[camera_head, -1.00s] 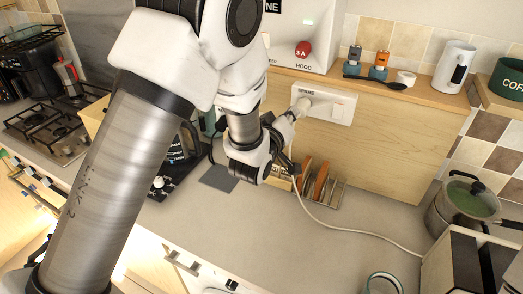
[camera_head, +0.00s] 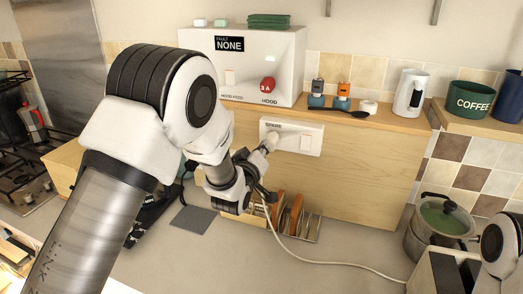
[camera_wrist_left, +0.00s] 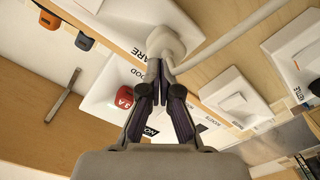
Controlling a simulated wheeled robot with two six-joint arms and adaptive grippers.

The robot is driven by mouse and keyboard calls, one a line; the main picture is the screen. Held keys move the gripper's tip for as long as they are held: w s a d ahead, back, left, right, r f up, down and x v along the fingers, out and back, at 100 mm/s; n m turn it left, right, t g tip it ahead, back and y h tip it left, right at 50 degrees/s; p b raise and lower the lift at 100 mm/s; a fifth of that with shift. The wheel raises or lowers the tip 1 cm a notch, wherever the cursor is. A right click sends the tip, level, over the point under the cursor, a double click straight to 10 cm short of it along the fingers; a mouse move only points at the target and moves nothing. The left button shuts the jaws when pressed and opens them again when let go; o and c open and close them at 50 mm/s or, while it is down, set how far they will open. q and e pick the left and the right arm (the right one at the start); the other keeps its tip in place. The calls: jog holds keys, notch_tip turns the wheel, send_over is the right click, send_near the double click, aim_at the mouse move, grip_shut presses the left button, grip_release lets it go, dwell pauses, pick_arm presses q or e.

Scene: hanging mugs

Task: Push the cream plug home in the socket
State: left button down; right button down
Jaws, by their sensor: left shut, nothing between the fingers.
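The cream plug (camera_head: 271,138) is at the left part of the white socket plate marked SPARE (camera_head: 305,143) on the wooden backboard. Its white cable hangs to the counter and runs right. In the left wrist view the plug (camera_wrist_left: 155,40) is just beyond my fingertips, against the plate. My left gripper (camera_head: 262,149) is shut and empty, its tips at or very near the plug's back; the wrist view (camera_wrist_left: 162,70) does not settle whether they touch. The plug's pins are hidden, so I cannot tell how deep it sits. My right gripper is out of view.
A white box (camera_head: 245,62) with a red 3A knob stands above left. A rack with brown boards (camera_head: 296,214) stands below the plate. A pot (camera_head: 440,222) is at right.

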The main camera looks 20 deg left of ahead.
pick_arm(q)
jog(key=shift+w+r, duration=0.1)
jog(key=shift+w, duration=0.1)
dwell(0.5)
jog(key=shift+d, duration=0.1)
jog(key=s+b, duration=0.1)
jog(key=s, duration=1.3)
jog(key=shift+s+a, duration=0.25)
jog(key=shift+s, duration=0.05)
